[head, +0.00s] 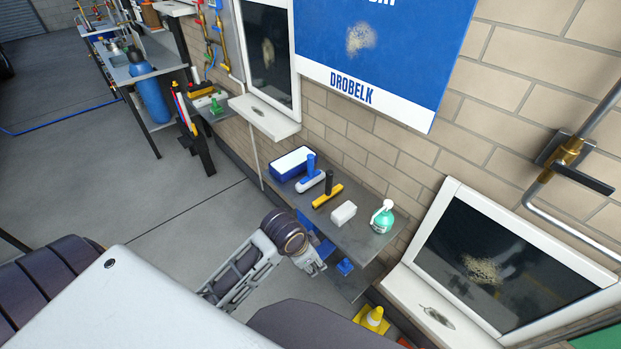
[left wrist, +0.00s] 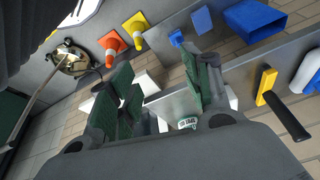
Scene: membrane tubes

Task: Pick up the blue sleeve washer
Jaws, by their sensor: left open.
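The blue sleeve washer (head: 311,179), with an upright blue handle and a white sleeve, stands on the grey wall shelf (head: 365,240) near its left end. Part of it shows at the right edge of the left wrist view (left wrist: 306,72). My left gripper (head: 313,264) is beside the shelf's front edge, below and apart from the washer. In the left wrist view its dark green finger pads (left wrist: 157,68) are spread with no washer between them. My right gripper is not in view.
A blue bin (head: 291,163) sits left of the washer. A yellow cone (head: 374,317) stands on the floor.

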